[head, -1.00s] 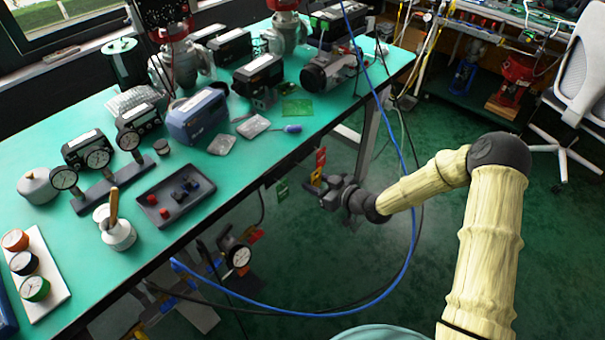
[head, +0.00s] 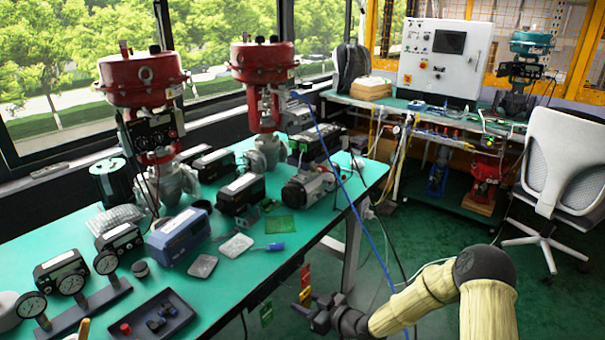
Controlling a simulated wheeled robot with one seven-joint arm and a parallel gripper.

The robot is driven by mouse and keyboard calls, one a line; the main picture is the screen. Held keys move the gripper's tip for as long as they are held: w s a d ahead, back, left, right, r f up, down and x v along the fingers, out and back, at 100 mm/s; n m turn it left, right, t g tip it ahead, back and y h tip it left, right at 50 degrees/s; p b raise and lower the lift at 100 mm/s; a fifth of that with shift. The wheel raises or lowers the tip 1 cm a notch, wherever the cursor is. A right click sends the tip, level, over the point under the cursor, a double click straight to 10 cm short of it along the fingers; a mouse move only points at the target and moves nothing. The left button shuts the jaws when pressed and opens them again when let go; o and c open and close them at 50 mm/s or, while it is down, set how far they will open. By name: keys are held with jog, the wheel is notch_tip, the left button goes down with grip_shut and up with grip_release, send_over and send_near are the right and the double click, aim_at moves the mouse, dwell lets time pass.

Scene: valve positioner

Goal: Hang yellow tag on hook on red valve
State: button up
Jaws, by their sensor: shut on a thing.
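My gripper (head: 316,312) is low beside the right edge of the near table, its fingers small and dark in the head view. It is shut at the yellow tag (head: 305,294), which shows just above the fingertips. A red tag (head: 305,273) is just above the yellow one, and a green tag (head: 266,313) hangs to the left at the table edge. Two valves with red tops stand at the back of the table: a left red valve (head: 143,78) and a right red valve (head: 262,68). I cannot make out a hook on either.
The green table (head: 250,285) carries gauges, a dark tray (head: 152,322), a blue box (head: 178,236) and several actuators. A blue cable (head: 345,185) runs down from the right valve past the table edge. A white chair (head: 565,170) stands right; the green floor between is open.

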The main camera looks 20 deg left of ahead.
jog(key=s+d+r+m+t+h+p, duration=0.1)
jog(key=d+m+h+p, duration=0.3)
jog(key=d, duration=0.6)
jog(key=s+d+r+m+t+h+p, duration=0.2)
jog(key=s+d+m+t+h+p, duration=0.1)
jog(key=d+p, duration=0.6)
jog(key=s+d+r+m+t+h+p, duration=0.2)
jog(key=d+m+t+h+p, duration=0.2)
jog(key=d, duration=0.8)
jog(key=shift+s+m+h+p, duration=0.3)
jog(key=shift+m+h+p, duration=0.8)
jog(key=shift+p, duration=0.05)
jog(key=shift+w+d+t, duration=0.1)
jog(key=shift+d+t, duration=0.05)
jog(key=shift+t, duration=0.15)
